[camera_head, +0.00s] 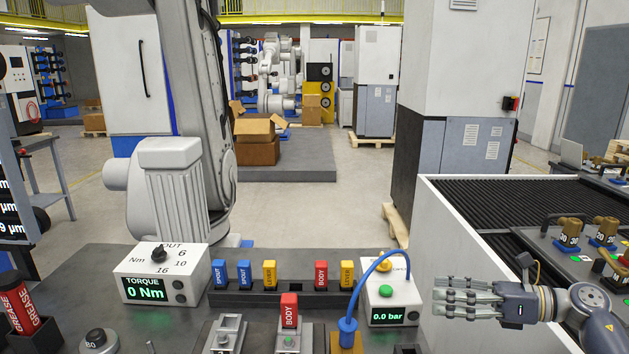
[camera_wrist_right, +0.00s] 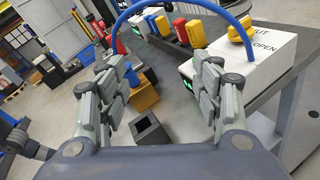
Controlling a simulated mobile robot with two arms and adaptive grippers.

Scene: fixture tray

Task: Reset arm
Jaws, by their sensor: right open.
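My right gripper (camera_head: 440,298) reaches in from the right edge, to the right of the pressure box (camera_head: 392,303). It is open and empty, and its spread fingers also show in the right wrist view (camera_wrist_right: 161,72). In the head view the fingers point left, apart from the box. The box reads 0.0 bar and has a green button. A blue hose (camera_head: 362,276) arches from it to a blue fitting on an orange-brown block (camera_head: 346,341). My left gripper is not in view.
A torque box (camera_head: 163,276) reading 0 Nm stands at the left. A rack (camera_head: 299,297) of blue, yellow and red labelled blocks sits mid-table. A red BODY block (camera_head: 289,311) stands in a front fixture. A walled dark conveyor (camera_head: 468,217) lies behind the right gripper.

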